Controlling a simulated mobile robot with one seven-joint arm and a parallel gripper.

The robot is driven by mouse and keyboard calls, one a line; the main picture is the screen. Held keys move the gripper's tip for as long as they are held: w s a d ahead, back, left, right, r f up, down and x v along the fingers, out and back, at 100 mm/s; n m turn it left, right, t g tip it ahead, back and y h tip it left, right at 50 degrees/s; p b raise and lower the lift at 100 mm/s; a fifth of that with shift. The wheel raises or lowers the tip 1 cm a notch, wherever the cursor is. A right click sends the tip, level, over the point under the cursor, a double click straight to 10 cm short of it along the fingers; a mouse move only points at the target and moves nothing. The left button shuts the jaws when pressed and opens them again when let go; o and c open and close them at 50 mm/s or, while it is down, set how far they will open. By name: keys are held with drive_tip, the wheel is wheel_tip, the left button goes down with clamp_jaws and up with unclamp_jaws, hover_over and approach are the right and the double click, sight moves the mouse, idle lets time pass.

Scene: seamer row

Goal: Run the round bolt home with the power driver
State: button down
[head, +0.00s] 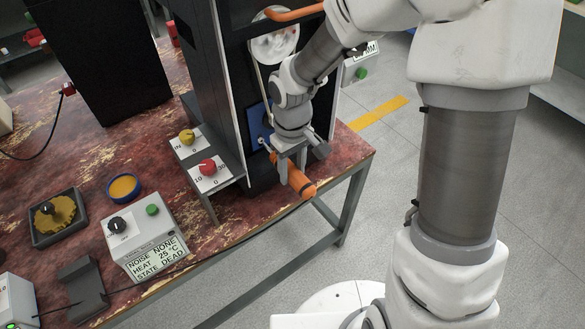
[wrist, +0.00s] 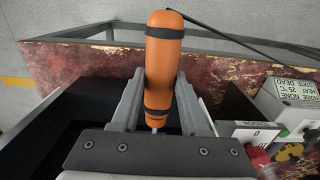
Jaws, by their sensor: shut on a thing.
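My gripper (head: 291,166) is shut on the orange power driver (head: 300,182), at the front of the dark machine. In the wrist view, the driver (wrist: 163,60) lies between the two grey fingers, with black bands near both ends. Its thin metal shaft (wrist: 155,125) points toward the machine, and its far tip is hidden behind the gripper body. A blue plate (head: 256,122) shows on the machine beside my wrist.
The dark machine (head: 222,75) stands on the stained red bench (head: 90,150). A knob panel (head: 205,172) juts out left of my gripper. A status box (head: 145,240) sits nearer on the bench. A cable runs along the bench's front edge.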

drive_tip(key=shift+w+a+r, duration=0.1)
drive_tip(key=shift+w+r, duration=0.05)
drive_tip(key=shift+w, duration=0.05)
